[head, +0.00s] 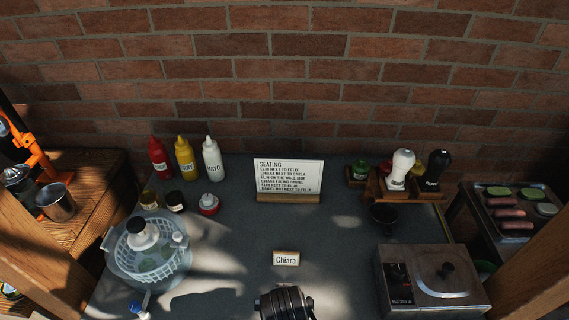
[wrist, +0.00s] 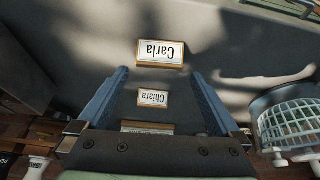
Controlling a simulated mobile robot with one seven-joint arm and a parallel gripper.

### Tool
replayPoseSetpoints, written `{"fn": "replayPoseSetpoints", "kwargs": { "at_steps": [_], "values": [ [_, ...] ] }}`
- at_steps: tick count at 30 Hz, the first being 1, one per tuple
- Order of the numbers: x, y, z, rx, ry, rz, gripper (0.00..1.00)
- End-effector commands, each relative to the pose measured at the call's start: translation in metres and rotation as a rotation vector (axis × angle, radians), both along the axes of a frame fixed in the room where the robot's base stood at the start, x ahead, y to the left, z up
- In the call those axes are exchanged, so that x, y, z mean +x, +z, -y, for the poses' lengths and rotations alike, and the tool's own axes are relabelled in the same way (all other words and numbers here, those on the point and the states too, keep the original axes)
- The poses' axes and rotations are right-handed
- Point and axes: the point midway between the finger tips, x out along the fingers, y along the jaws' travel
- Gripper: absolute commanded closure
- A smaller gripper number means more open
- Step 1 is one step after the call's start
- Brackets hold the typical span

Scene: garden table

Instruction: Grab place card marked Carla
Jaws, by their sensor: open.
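The place card marked Carla (wrist: 161,53) shows in the wrist view, upside down, white in a wooden frame. It lies just beyond my open fingertips, with nothing between the fingers; I cannot tell the height of the gap. It does not show in the head view. A second card marked Chiara (head: 286,258) stands on the dark table in the head view; in the wrist view this Chiara card (wrist: 153,98) appears between the two blue-grey fingers, farther toward the sign. My gripper (wrist: 160,75) is open and empty; in the head view only a dark part of my arm shows at the bottom edge.
A seating sign (head: 288,178) stands behind the cards. A salad spinner (head: 150,250) is on the left, sauce bottles (head: 184,158) behind it. The table around the cards is clear.

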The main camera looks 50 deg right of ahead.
Motion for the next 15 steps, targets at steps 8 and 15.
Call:
{"fn": "replayPoseSetpoints", "kwargs": {
  "at_steps": [8,15],
  "values": [
    [0.005,-0.021,0.008,0.000,-0.001,-0.001,0.00],
    [0.011,-0.045,0.014,0.000,0.000,0.001,0.00]
  ]
}}
